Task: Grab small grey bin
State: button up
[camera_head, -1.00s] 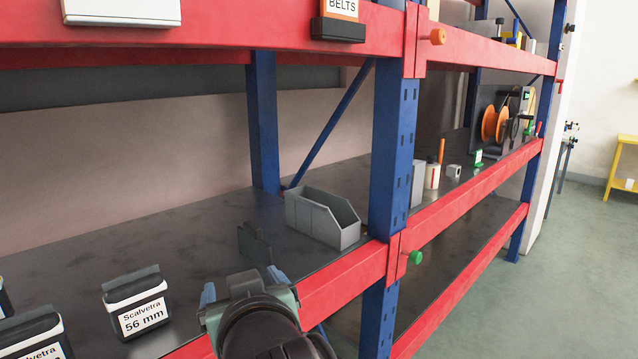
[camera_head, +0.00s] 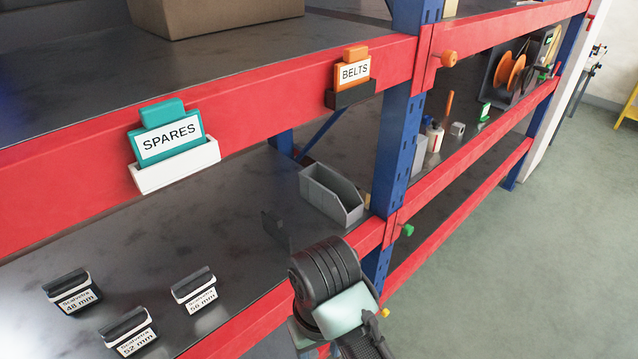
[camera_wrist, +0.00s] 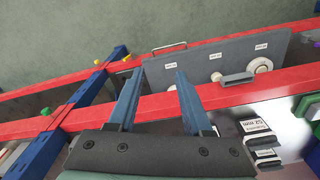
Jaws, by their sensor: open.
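The small grey bin (camera_head: 338,198) is an open-topped box with a lower front. It stands upright on the dark middle shelf (camera_head: 235,215), just left of the blue upright. My arm's end shows in front of the shelf's red edge, below the bin and apart from it; its fingers are hidden there. In the wrist view my gripper (camera_wrist: 155,82) has its two blue fingers spread with nothing between them. They point over a red beam towards a grey panel (camera_wrist: 215,62) with knobs and labels. I cannot make out the bin in the wrist view.
A blue upright (camera_head: 397,130) rises close to the bin's right. A small dark bracket (camera_head: 276,229) stands to its left. Labelled dark blocks (camera_head: 195,289) sit front left. The red beam above holds SPARES (camera_head: 168,140) and BELTS (camera_head: 352,75) cards. Open floor lies right.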

aim_at(333, 194)
jog(key=i+l+u, duration=0.35)
jog(key=i, duration=0.35)
jog(key=i+l+u, duration=0.4)
jog(key=i+l, duration=0.35)
jog(key=l, duration=0.15)
jog(key=i+l+z, duration=0.1)
jog(key=l, duration=0.25)
